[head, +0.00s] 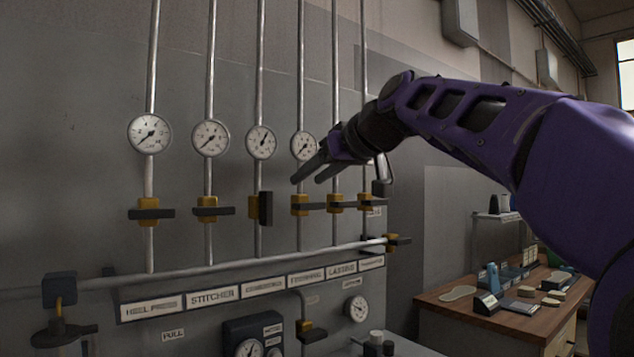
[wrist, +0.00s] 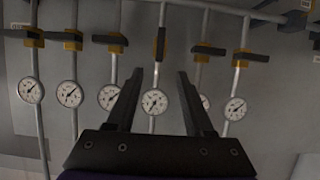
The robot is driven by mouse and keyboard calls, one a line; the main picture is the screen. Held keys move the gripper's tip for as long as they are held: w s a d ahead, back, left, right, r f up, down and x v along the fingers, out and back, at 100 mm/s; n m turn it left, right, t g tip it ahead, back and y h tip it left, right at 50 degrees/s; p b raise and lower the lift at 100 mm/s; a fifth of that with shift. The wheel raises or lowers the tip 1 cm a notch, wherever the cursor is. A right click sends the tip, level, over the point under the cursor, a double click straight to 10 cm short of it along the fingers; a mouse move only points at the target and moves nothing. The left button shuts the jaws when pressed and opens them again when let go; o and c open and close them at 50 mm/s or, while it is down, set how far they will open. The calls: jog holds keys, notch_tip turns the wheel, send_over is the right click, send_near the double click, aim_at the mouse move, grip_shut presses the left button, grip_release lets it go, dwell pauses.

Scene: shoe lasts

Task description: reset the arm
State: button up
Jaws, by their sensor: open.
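My purple arm reaches in from the right in the head view. My gripper (head: 307,181) is open and empty, in front of the row of pipes near the fourth gauge (head: 304,146). In the wrist view the two dark fingers of my gripper (wrist: 160,74) are apart, with a gauge (wrist: 154,101) seen between them. The valve handle with its long side along the pipe (wrist: 160,43) shows above that gauge. In the head view this upright handle (head: 266,208) is on the third pipe; the other handles in the row lie across their pipes.
A labelled strip (head: 213,297) runs below the valves, under a horizontal pipe (head: 200,270). A dark valve (head: 60,290) juts out at lower left. A wooden workbench (head: 540,318) with tools and soles stands at lower right. The space left of my gripper is clear.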

jog(key=shift+s+d+r, duration=0.25)
jog(key=shift+s, duration=0.25)
jog(key=shift+w, duration=0.1)
